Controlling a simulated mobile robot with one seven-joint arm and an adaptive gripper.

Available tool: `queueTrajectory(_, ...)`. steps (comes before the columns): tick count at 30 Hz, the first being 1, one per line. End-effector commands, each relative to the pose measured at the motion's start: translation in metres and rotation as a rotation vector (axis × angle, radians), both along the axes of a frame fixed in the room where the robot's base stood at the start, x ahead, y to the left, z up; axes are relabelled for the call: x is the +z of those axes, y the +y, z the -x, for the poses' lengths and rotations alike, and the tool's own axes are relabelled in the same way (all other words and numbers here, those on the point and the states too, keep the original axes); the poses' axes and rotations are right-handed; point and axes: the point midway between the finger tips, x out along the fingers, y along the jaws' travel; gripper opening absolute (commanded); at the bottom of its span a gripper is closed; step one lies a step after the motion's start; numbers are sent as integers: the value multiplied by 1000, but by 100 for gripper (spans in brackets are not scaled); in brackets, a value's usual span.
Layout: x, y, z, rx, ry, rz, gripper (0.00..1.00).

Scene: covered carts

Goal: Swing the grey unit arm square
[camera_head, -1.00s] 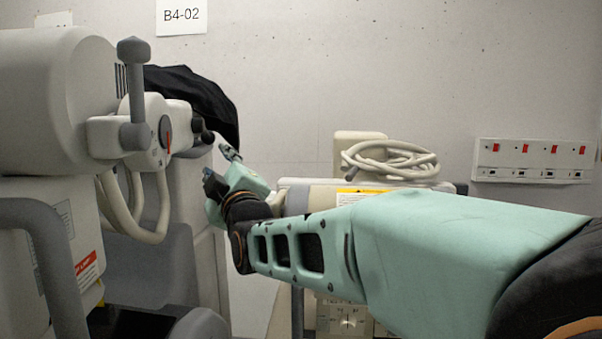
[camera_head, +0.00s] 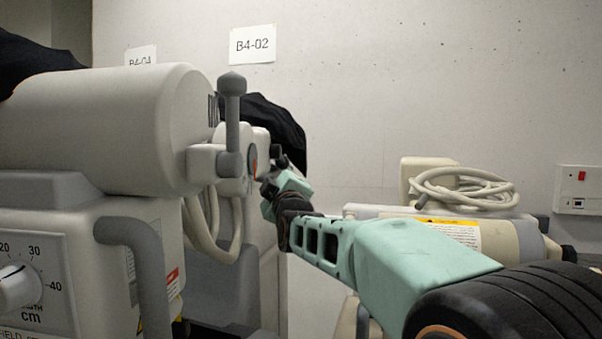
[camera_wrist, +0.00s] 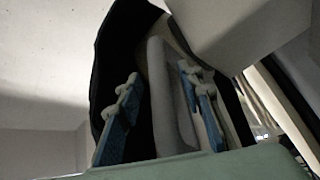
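The grey unit (camera_head: 120,125) fills the left of the head view, a thick horizontal cylinder with an upright grey handle (camera_head: 232,115) and a red-marked dial at its right end. My gripper (camera_head: 268,183) is just right of and below that dial end; its fingertips are hard to make out there. In the wrist view my gripper (camera_wrist: 163,110) is open, with its two blue-padded fingers apart. A pale upright bar (camera_wrist: 158,75) shows between the fingers; I cannot tell whether either finger touches it. A black cover (camera_wrist: 118,55) is behind.
A grey bent rail (camera_head: 145,255) and a centimetre knob (camera_head: 18,288) are at lower left. A black cover (camera_head: 285,125) drapes behind the unit. A cart with coiled cable (camera_head: 465,188) stands right, behind my arm.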

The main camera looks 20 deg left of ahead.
Motion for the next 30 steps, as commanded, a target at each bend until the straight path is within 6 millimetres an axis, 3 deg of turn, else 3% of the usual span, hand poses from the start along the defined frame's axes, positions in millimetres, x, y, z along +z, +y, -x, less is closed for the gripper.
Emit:
queueTrajectory(13, 2, 4, -6, -1, -1, -1, 34)
queueTrajectory(22, 2, 4, -6, -1, -1, -1, 1)
queueTrajectory(30, 2, 4, -6, -1, -1, -1, 0)
